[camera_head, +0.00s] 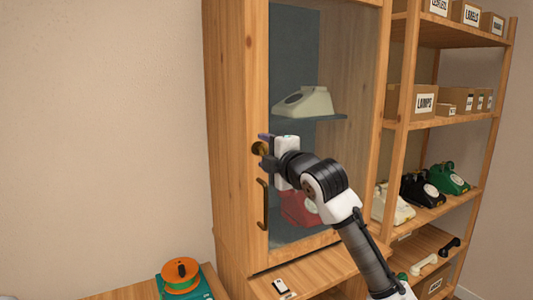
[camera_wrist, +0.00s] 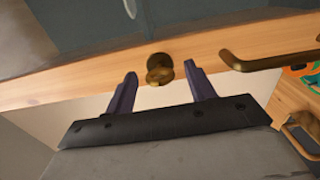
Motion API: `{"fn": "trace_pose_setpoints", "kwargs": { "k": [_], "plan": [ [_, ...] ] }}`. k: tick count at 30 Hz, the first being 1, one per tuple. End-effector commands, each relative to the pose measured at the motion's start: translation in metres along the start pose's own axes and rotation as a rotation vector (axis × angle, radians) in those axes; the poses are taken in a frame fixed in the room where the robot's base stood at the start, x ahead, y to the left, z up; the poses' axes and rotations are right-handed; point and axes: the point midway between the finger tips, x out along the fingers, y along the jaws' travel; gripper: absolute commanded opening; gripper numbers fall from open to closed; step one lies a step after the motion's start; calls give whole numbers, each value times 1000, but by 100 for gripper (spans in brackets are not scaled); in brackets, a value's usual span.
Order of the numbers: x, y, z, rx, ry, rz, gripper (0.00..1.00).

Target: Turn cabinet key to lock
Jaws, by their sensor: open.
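The wooden cabinet (camera_head: 228,150) has a glass door with a brass key (camera_head: 258,149) in a round lock plate on the left door frame. In the wrist view the brass key (camera_wrist: 160,70) shows between my two dark fingers, with a gap on each side. My gripper (camera_head: 266,146) is at the lock, open, and it also shows in the wrist view (camera_wrist: 160,88). I cannot tell how far the fingertips are from the door. My gripper partly hides the key in the head view.
A brass door handle (camera_head: 263,204) is just below the key. A cream phone (camera_head: 304,102) and a red phone (camera_head: 298,207) stand behind the glass. A shelf unit (camera_head: 402,120) with boxes and phones is at right. An orange reel (camera_head: 181,274) sits low at left.

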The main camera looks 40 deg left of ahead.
Motion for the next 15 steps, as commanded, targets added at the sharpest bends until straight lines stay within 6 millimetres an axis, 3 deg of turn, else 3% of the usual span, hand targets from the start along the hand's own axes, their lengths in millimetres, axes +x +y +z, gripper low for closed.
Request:
{"fn": "trace_pose_setpoints", "kwargs": {
  "k": [8, 15],
  "plan": [
    [-10, -1, 1, 1, 0, 1, 55],
    [-59, -3, 1, -2, -2, 3, 55]
  ]
}}
